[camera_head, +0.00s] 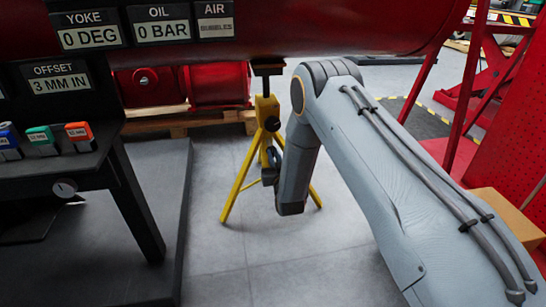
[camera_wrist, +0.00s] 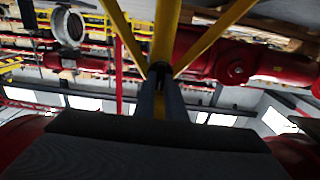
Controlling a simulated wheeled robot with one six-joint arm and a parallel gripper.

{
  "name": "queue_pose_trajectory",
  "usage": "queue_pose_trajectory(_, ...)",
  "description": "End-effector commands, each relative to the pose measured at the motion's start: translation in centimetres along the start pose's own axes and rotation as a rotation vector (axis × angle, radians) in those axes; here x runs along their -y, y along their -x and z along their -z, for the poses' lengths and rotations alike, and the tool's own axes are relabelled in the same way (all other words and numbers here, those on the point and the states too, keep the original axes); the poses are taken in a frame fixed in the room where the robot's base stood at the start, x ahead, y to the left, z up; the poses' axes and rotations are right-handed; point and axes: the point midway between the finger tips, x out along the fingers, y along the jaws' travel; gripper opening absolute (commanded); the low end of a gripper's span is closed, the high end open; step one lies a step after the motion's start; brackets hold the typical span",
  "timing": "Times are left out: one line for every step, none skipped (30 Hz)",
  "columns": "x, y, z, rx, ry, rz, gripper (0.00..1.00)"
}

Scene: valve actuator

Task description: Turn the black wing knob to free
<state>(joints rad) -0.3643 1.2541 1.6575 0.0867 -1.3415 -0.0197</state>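A yellow tripod stand (camera_head: 264,140) stands on the floor under the red cylinder, with a black head on top. A small black part (camera_head: 272,124) sits on its upper column; it may be the wing knob, but its wings are too small to make out. My gripper (camera_head: 270,172) is at the tripod's column, below that part, largely hidden by my wrist. In the wrist view my fingers (camera_wrist: 161,84) point at where the yellow legs (camera_wrist: 164,35) meet. A dark shape lies at the fingertips. I cannot tell whether the fingers touch or grip anything.
The red cylinder (camera_head: 320,25) hangs across the top. A black console (camera_head: 60,80) with YOKE, OIL, AIR and OFFSET displays stands left, holding coloured blocks (camera_head: 42,138). Red framing (camera_head: 465,95) and a cardboard box (camera_head: 508,215) are right. Grey floor between the console and my arm is clear.

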Motion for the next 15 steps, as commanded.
queue_pose_trajectory(0.01,0.01,0.0,0.0,0.0,0.0,0.0)
queue_pose_trajectory(0.02,0.01,0.0,0.0,0.0,0.0,0.0)
queue_pose_trajectory(0.02,0.01,-0.01,0.0,0.001,0.0,0.0)
queue_pose_trajectory(0.02,0.01,0.0,0.0,0.002,0.0,0.0)
queue_pose_trajectory(0.02,0.02,0.0,0.0,0.003,0.0,0.0)
queue_pose_trajectory(0.03,0.03,0.0,0.0,0.007,0.0,0.0)
queue_pose_trajectory(0.03,0.03,0.01,0.0,0.011,0.0,0.0)
queue_pose_trajectory(0.03,0.04,0.01,0.0,0.017,0.0,0.0)
queue_pose_trajectory(0.04,0.04,0.03,0.0,0.027,0.0,0.0)
queue_pose_trajectory(0.05,0.05,0.04,0.0,0.035,0.0,0.0)
queue_pose_trajectory(0.06,0.05,0.06,0.0,0.046,0.0,0.0)
queue_pose_trajectory(0.07,0.04,0.09,0.0,0.063,0.001,0.0)
queue_pose_trajectory(0.08,0.04,0.12,0.0,0.077,0.0,0.0)
queue_pose_trajectory(0.09,0.04,0.14,-0.001,0.094,0.001,0.0)
queue_pose_trajectory(0.11,0.04,0.16,-0.001,0.119,0.001,0.0)
